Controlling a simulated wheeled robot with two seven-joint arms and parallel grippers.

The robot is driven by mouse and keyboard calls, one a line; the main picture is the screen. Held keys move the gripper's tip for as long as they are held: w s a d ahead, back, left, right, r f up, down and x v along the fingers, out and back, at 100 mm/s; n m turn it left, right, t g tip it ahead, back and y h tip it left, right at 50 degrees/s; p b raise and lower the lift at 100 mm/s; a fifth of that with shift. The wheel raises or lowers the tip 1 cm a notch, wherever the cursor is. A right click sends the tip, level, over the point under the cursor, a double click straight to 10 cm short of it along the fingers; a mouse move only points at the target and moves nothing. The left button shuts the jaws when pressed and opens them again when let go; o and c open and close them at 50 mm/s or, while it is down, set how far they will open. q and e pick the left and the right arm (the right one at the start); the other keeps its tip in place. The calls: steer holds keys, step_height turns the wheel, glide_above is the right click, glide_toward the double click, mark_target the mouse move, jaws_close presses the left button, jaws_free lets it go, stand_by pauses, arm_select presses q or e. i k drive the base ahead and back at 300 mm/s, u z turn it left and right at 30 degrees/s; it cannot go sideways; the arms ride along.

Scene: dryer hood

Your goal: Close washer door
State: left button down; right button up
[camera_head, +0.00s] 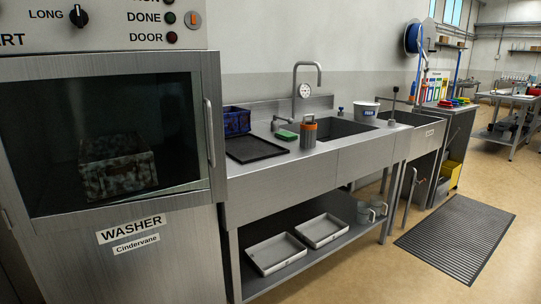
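The washer (160,260) stands at the left, a brushed steel cabinet with a "WASHER Cindervane" label. Its door (205,75) has a steel frame around a large dark window (60,110). A vertical bar handle (209,133) is on the door's right side. The door looks flush or nearly flush with the front; I cannot tell whether a small gap is left. A dark, mottled box-shaped object (117,170) shows through the window. Neither of my grippers is in view.
A control panel (110,28) with a knob and lamps sits above the door. A steel sink counter (270,165) with a faucet (296,85), a black tray (257,148) and a blue crate (236,121) adjoins at right. A black mat (455,238) lies on the otherwise clear floor.

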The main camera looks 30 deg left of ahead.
mark_target(17, 215)
steer(key=z, duration=0.95)
steer(key=i, duration=1.1)
steer(key=u, duration=1.95)
